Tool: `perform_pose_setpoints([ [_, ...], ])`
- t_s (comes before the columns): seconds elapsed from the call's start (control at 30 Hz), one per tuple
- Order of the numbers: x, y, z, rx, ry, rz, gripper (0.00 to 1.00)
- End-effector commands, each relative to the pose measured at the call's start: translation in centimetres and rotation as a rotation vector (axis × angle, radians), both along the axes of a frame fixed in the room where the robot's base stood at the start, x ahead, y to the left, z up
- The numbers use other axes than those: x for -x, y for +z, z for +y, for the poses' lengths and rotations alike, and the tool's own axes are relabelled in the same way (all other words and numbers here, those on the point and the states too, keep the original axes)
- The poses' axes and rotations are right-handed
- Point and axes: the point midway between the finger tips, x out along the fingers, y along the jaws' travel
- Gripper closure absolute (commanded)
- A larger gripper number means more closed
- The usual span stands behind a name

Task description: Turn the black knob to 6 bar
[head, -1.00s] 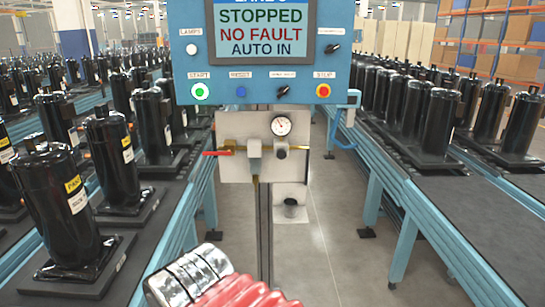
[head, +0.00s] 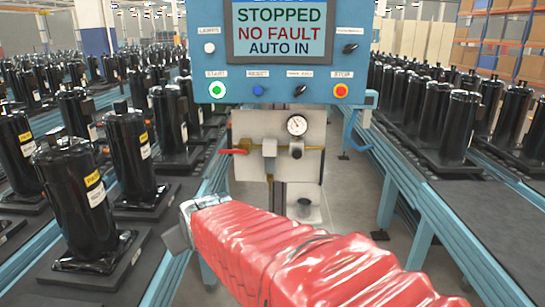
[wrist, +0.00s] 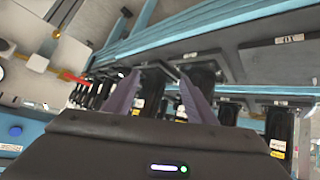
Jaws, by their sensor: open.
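The black knob (head: 296,150) sits on the pale regulator plate (head: 245,187), just below a round white pressure gauge (head: 297,125). The gauge's needle is too small to read. A red lever (head: 233,151) is on the brass pipe at the plate's left. My arm in its red sleeve reaches up from the lower right, below the plate. In the wrist view my gripper (wrist: 157,75) is open and empty, its fingers toward the compressors, apart from the plate. There the red lever (wrist: 75,77) shows at left; I cannot make out the knob.
The blue control box (head: 272,75) above the plate has several buttons and switches; its screen reads STOPPED, NO FAULT, AUTO IN. Conveyors with black compressors (head: 80,205) line the left, and another conveyor (head: 480,200) the right.

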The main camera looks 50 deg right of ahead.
Motion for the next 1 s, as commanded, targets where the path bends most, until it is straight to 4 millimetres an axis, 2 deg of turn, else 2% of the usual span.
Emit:
perform_pose_setpoints([
  [0.03,-1.2,-0.1,-2.0,0.024,-0.018,-0.02,0.49],
  [0.2,-4.7,0.4,-8.5,0.127,-0.064,-0.105,0.49],
  [0.3,-6.2,0.5,-12.5,0.189,-0.092,-0.15,0.49],
  [0.5,-7.8,0.3,-21.2,0.342,-0.17,-0.219,0.49],
  [0.63,-7.8,-0.1,-26.9,0.446,-0.219,-0.253,0.49],
  [0.8,-6.6,-1.0,-34.2,0.592,-0.292,-0.282,0.49],
  [0.9,-5.3,-1.5,-38.1,0.675,-0.334,-0.292,0.49],
  [1.0,-4.1,-2.0,-40.9,0.743,-0.367,-0.296,0.49],
])
